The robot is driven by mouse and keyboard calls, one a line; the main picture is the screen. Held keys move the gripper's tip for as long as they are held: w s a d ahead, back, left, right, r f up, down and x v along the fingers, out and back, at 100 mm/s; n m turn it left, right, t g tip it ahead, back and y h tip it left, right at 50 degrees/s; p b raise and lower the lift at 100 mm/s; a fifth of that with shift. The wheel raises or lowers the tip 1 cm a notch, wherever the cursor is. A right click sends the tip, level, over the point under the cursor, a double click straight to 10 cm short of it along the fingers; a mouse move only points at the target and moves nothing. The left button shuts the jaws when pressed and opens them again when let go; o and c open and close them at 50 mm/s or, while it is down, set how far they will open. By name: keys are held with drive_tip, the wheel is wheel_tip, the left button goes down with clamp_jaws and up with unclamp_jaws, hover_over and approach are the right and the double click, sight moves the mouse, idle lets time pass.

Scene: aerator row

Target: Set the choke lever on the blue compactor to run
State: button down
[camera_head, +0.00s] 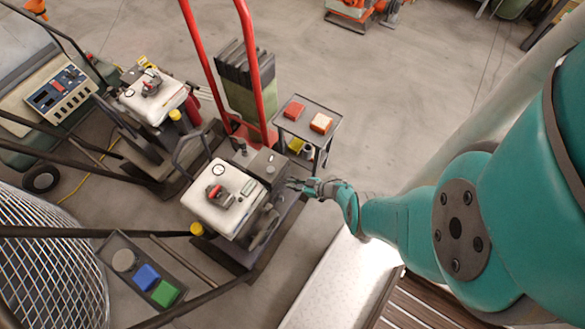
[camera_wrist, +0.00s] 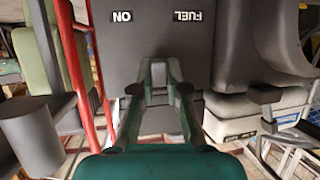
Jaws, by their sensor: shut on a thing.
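A compactor engine with a white tank (camera_head: 224,201) and dark base stands at the centre of the head view; no blue body shows on it. My gripper (camera_head: 300,186) is at its right side, by the dark engine housing (camera_head: 266,166). In the wrist view my gripper (camera_wrist: 158,68) is in front of a dark grey panel (camera_wrist: 158,35) with upside-down "ON" and "FUEL" labels. Its fingers close in on a small part at the panel, mostly hidden by the fingertips. I cannot tell whether it is the choke lever, and its setting does not show.
A second similar engine (camera_head: 150,97) stands behind left. Red upright handles (camera_head: 268,65) rise behind the near engine. A small cart (camera_head: 329,129) with red blocks stands behind my gripper. A box with grey, blue and green buttons (camera_head: 145,275) lies front left. Open floor lies beyond.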

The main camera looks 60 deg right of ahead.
drive_tip(key=c, duration=1.2)
unclamp_jaws()
drive_tip(key=shift+o, duration=0.2)
drive_tip(key=shift+r, duration=0.15)
drive_tip(key=shift+r, duration=4.9)
